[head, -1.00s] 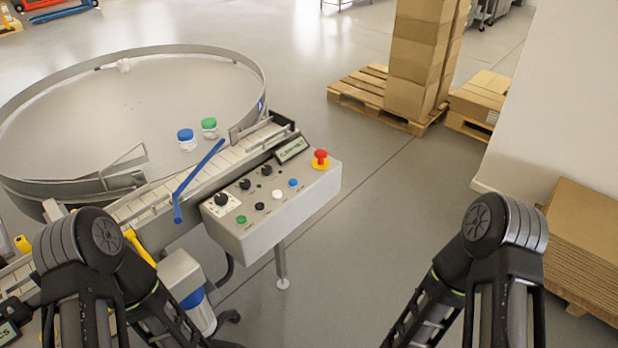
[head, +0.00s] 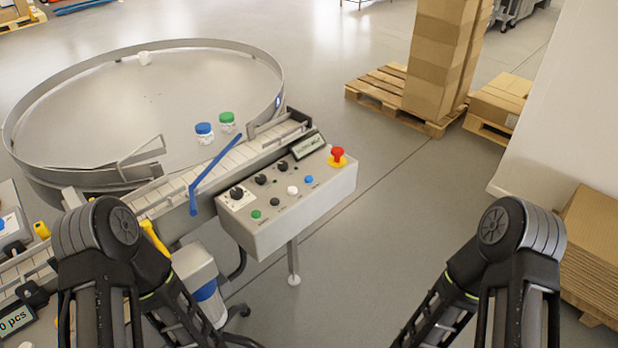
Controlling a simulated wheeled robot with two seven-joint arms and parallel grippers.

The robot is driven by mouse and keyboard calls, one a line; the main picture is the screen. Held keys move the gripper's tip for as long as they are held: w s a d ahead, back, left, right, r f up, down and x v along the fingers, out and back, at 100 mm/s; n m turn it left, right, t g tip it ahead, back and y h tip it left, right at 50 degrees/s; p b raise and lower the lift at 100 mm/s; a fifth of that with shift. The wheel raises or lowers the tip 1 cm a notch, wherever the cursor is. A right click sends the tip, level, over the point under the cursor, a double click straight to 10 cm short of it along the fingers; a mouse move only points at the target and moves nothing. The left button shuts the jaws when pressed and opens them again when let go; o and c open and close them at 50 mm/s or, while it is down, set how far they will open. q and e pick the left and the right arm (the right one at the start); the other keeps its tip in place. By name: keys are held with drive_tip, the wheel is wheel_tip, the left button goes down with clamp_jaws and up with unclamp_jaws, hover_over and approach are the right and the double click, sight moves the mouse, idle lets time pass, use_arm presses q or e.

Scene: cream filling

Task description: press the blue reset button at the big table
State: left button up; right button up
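The blue button (head: 309,180) is a small round cap on the top face of a grey control box (head: 310,208). The box stands beside the conveyor at the big round table (head: 120,100). A white button (head: 292,190) and a red mushroom button (head: 337,155) on a yellow base sit either side of the blue one. Black knobs, a black button and a green button (head: 256,214) are also on the panel. Both my arms show at the lower left and lower right, apart from the box. My grippers are out of the frame.
Two jars, one blue-lidded (head: 204,132) and one green-lidded (head: 227,121), stand on the round table. A blue guide bar (head: 212,173) crosses the conveyor. Cartons on a pallet (head: 387,92) stand behind, and flat cardboard (head: 595,235) lies at right. The floor right of the box is clear.

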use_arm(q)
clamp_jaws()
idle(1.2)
